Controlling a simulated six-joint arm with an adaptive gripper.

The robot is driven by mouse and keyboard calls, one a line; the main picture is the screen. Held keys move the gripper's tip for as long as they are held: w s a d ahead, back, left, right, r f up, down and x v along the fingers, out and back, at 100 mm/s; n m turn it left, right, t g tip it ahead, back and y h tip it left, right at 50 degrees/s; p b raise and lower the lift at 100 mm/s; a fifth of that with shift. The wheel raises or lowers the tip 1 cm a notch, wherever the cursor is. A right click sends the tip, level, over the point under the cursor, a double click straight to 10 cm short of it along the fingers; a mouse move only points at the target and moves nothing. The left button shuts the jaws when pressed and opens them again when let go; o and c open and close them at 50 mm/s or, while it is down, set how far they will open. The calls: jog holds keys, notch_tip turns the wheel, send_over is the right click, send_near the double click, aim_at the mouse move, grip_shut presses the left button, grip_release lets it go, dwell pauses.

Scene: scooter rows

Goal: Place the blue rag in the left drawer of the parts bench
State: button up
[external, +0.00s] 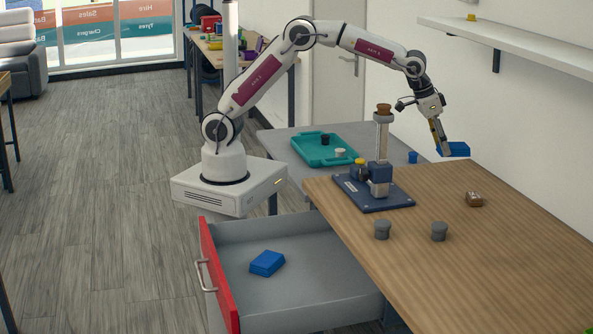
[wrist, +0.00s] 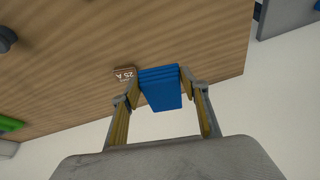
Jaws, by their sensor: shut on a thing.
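My gripper (external: 443,149) is shut on a blue folded rag (external: 457,149) and holds it above the far part of the wooden bench top (external: 520,240). In the wrist view the rag (wrist: 160,90) sits between the two fingers. A drawer with a red front (external: 216,278) is pulled open at the left of the bench. A second blue folded piece (external: 267,263) lies on the drawer's grey floor. The drawer is well to the left of my gripper and lower.
A dark blue stand (external: 373,193) with a post is on the bench between gripper and drawer. Two grey knobs (external: 382,229) and a brown block (external: 474,199) stand on the bench top. A teal tray (external: 322,150) is on the grey table behind. A shelf (external: 520,45) is on the wall.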

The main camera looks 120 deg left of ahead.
jog(key=s+d+r+m, duration=0.1)
jog(key=s+d+r, duration=0.7)
jog(key=d+r, duration=0.15)
jog(key=w+d+f, duration=0.2)
jog(key=d, duration=0.6)
jog(key=w+d+f, duration=0.1)
jog(key=w+d, duration=0.1)
jog(key=d, duration=0.7)
jog(key=n, duration=0.4)
send_over(302, 298)
notch_tip(302, 298, down, 23)
jog(key=shift+r+g+y, duration=0.15)
jog(key=shift+g+y, duration=0.15)
jog(key=shift+y, duration=0.1)
jog(key=shift+f, duration=3.15)
